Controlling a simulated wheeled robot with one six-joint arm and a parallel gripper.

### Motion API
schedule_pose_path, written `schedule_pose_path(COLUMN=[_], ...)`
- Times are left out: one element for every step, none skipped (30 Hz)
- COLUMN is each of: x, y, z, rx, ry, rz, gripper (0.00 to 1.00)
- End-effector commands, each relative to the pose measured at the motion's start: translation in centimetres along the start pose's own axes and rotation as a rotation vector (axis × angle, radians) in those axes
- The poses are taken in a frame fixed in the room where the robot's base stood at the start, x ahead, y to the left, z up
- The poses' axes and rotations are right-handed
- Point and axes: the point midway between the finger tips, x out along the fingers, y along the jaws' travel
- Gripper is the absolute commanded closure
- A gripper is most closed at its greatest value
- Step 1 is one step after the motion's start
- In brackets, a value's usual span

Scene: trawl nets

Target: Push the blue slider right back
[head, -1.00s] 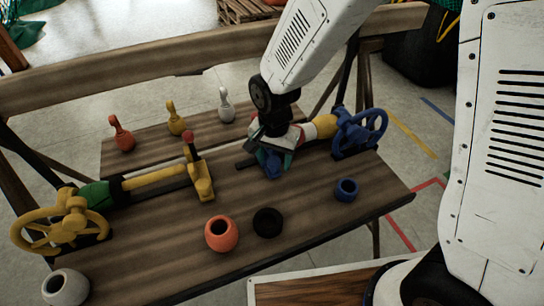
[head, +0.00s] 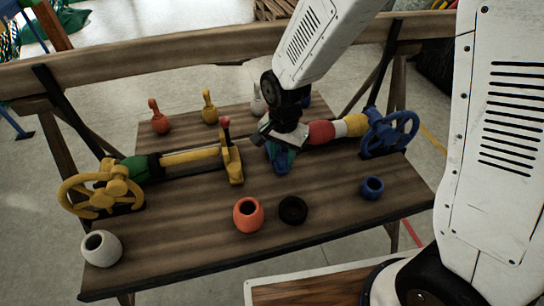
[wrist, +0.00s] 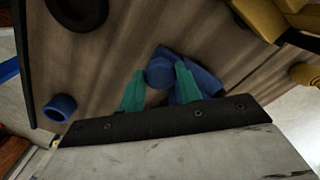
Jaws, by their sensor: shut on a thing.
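The blue slider (head: 281,161) sits on the near bench, at the left end of a bar with red, white and yellow sections (head: 321,131). A blue handwheel (head: 390,132) stands at the bar's right end. My gripper (head: 285,148) comes down from above and covers the slider's upper part. In the wrist view, the teal fingers of my gripper (wrist: 160,73) stand either side of the blue slider's round knob (wrist: 160,70) and are shut on it.
A yellow slider (head: 234,160) stands just left of my gripper, with a yellow handwheel (head: 101,188) farther left. An orange pot (head: 248,215), a black ring (head: 293,210), a blue ring (head: 372,188) and a white pot (head: 101,248) are along the front. Pins stand behind.

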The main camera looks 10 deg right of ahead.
Motion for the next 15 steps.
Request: schedule_pose_path(x=[-0.04,-0.04,-0.04,-0.05,-0.05,-0.04,-0.05,-0.05,-0.05,-0.05,-0.04,-0.04,-0.04,-0.03,-0.03], y=[-0.01,-0.02,-0.06,-0.09,-0.12,-0.16,-0.18,-0.20,-0.22,-0.23,-0.22,-0.19,-0.16,-0.14,-0.10], z=[0.00,0.01,0.05,0.08,0.12,0.15,0.18,0.20,0.22,0.22,0.21,0.18,0.15,0.12,0.08], rx=[0.006,0.007,0.006,0.006,0.005,0.004,0.004,0.003,0.003,0.003,0.003,0.003,0.004,0.004,0.005], ry=[-0.001,-0.001,-0.002,-0.002,-0.002,-0.002,-0.002,-0.002,-0.002,-0.002,-0.002,-0.002,-0.002,-0.002,-0.002], rz=[-0.002,-0.002,-0.002,-0.002,-0.002,-0.002,-0.002,-0.002,-0.002,-0.002,-0.002,-0.002,-0.002,-0.002,-0.002], gripper=[1.00,1.00,1.00,1.00,1.00,1.00,1.00,1.00,0.58,0.49,0.44,0.44,0.44,0.44,0.44])
